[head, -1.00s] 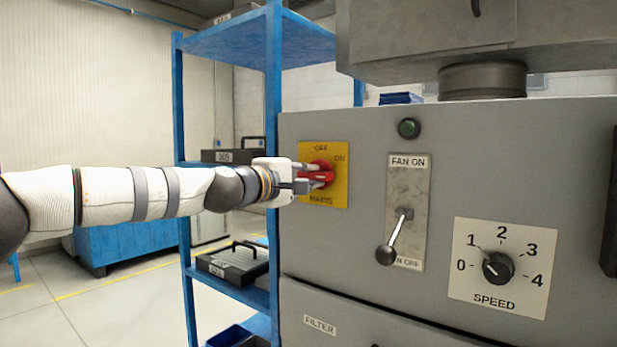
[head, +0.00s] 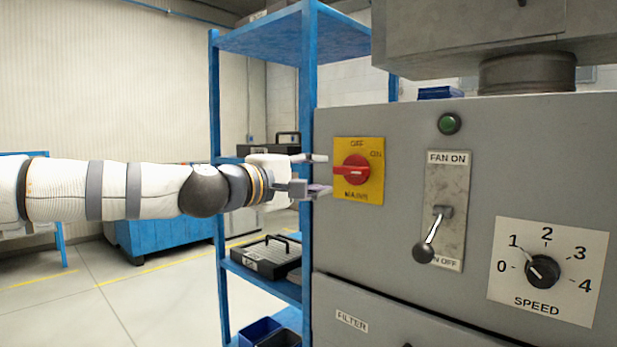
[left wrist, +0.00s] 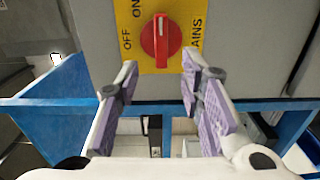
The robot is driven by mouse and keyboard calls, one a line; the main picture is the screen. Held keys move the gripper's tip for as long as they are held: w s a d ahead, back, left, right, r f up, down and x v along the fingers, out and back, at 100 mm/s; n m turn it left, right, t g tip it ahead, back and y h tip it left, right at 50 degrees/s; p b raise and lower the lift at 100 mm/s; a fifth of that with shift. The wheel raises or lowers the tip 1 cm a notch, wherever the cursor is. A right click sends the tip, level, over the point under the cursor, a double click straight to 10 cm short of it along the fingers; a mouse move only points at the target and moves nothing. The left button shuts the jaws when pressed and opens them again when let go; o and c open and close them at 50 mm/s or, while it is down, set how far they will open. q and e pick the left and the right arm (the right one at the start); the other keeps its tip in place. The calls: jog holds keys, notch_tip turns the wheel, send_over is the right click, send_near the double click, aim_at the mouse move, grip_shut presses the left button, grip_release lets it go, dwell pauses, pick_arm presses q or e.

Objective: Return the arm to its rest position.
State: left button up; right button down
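My left gripper (head: 318,174) is open and empty, its two fingers apart, just left of the yellow MAINS plate (head: 345,197). The red knob (head: 352,171) on that plate lies with its handle horizontal in the head view. In the left wrist view the knob (left wrist: 161,42) shows beyond the fingertips of the open gripper (left wrist: 160,82), with a gap and nothing between the fingers. My left arm stretches in level from the left of the head view. My right gripper is not in view.
The grey machine front (head: 400,270) is close on the right, with a fan lever (head: 432,238) pointing down, a green button (head: 449,123) and a speed dial (head: 542,270). A blue shelf (head: 309,100) with black cases stands behind the gripper.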

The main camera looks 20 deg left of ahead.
pick_arm(q)
jog(key=v, duration=0.2)
jog(key=shift+s+a, duration=0.1)
jog(key=shift+s, duration=0.25)
jog(key=s+d+f+m+g, duration=0.1)
jog(key=d+f+g, duration=0.15)
jog(key=f, duration=0.65)
jog(key=d+f+m+g, duration=0.2)
jog(key=d+f, duration=0.1)
jog(key=f, duration=0.6)
jog(key=s+d+f+m+g+y, duration=0.1)
jog(key=s+f+g, duration=0.1)
jog(key=s+f, duration=0.35)
jog(key=s+d+f+m+g, duration=0.1)
jog(key=s+f+g, duration=0.1)
jog(key=f, duration=0.7)
jog(key=s+d+f+m+g+y, duration=0.1)
jog(key=s+f, duration=0.3)
jog(key=f, duration=0.4)
jog(key=s+a+f+m+g+y, duration=0.1)
jog(key=s+f+m+g, duration=0.25)
jog(key=s+f, duration=0.8)
jog(key=s+a+f+m+g+y, duration=0.1)
jog(key=s+a+f+m+g, duration=0.1)
jog(key=s, duration=0.9)
jog(key=s+a+f+m+g+y, duration=0.2)
jog(key=s+a+g, duration=0.1)
jog(key=s, duration=0.9)
jog(key=shift+a, duration=0.55)
